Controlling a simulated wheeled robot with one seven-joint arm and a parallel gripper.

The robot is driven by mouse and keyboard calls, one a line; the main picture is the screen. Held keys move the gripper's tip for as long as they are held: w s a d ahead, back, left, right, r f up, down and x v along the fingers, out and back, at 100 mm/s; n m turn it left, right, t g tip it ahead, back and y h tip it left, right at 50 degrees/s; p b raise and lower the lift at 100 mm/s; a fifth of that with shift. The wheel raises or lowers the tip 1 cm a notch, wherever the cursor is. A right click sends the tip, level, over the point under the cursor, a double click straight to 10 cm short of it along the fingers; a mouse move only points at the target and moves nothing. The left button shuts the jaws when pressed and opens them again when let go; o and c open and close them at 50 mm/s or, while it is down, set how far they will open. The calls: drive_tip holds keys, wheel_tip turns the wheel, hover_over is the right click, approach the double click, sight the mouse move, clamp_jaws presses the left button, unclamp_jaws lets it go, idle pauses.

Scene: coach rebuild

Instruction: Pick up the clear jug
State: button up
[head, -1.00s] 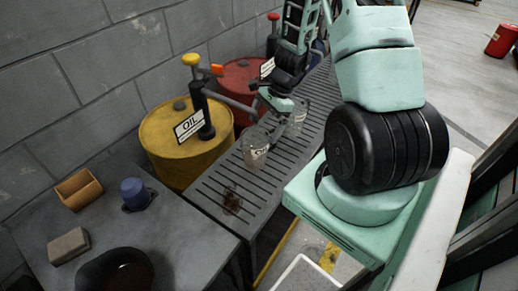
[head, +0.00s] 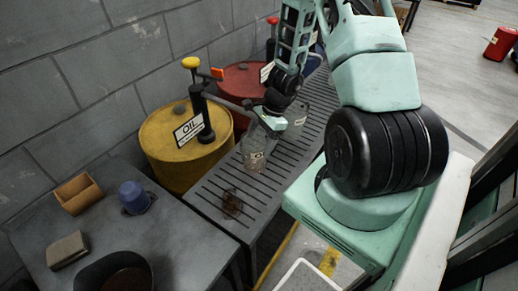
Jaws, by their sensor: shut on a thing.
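A clear jug (head: 254,158) with a small label stands on the dark slatted bench (head: 205,200), in front of the barrels. My gripper (head: 268,125) is at the jug's top, and its jaws are shut on the jug. The fingertips are small here and partly hidden by the gripper body. I cannot tell whether the jug's base touches the slats. A second clear vessel (head: 295,120) stands just behind and to the right, close to my gripper.
A yellow oil barrel (head: 165,145) with a pump and a red barrel (head: 243,82) stand behind the bench. A brown stain or flat item (head: 231,204) lies on the slats. A grey table (head: 175,235) at left holds a blue cap (head: 134,197), an orange box (head: 79,194) and a sponge-like block (head: 67,250).

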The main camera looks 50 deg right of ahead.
drive_tip(key=shift+r, duration=0.2)
drive_tip(key=shift+r, duration=1.35)
drive_tip(key=s+d+p, duration=0.2)
drive_tip(key=s, duration=1.5)
drive_tip(key=shift+s+d+r+p, duration=0.2)
drive_tip(key=shift+d+r+p, duration=0.05)
drive_tip(key=shift+r+p, duration=0.1)
drive_tip(key=shift+s+f, duration=0.1)
drive_tip(key=shift+s, duration=0.1)
